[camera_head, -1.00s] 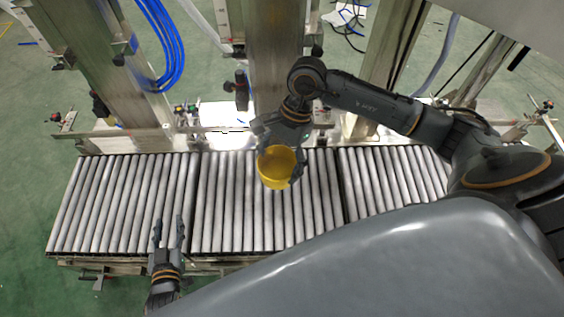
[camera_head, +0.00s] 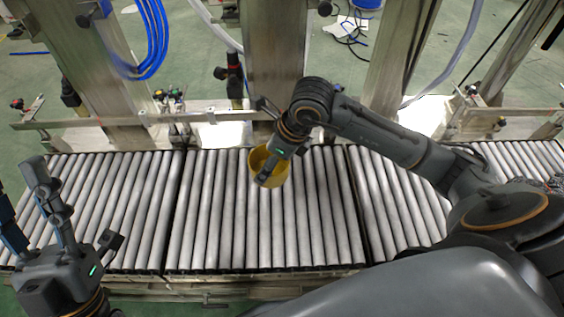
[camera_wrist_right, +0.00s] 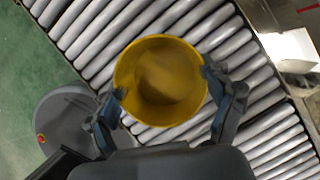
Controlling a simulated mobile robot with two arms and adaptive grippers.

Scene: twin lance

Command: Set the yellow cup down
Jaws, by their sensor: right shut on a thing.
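The yellow cup (camera_head: 257,160) is over the middle section of the roller conveyor (camera_head: 215,220), near its back edge, in the head view. My right gripper (camera_head: 268,176) is shut on it and covers part of it. In the right wrist view the yellow cup (camera_wrist_right: 160,85) is seen from its open top, with one finger of my right gripper (camera_wrist_right: 163,88) on each side of the rim. I cannot tell whether its base touches the rollers. My left gripper (camera_head: 60,225) is at the lower left with its fingers apart and holds nothing.
The rollers left and right of the cup are bare. Metal posts (camera_head: 275,60) and a rail (camera_head: 215,116) stand right behind the conveyor. Blue hoses (camera_head: 150,40) hang at the upper left. A small black-and-red fitting (camera_head: 230,75) sits behind the cup.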

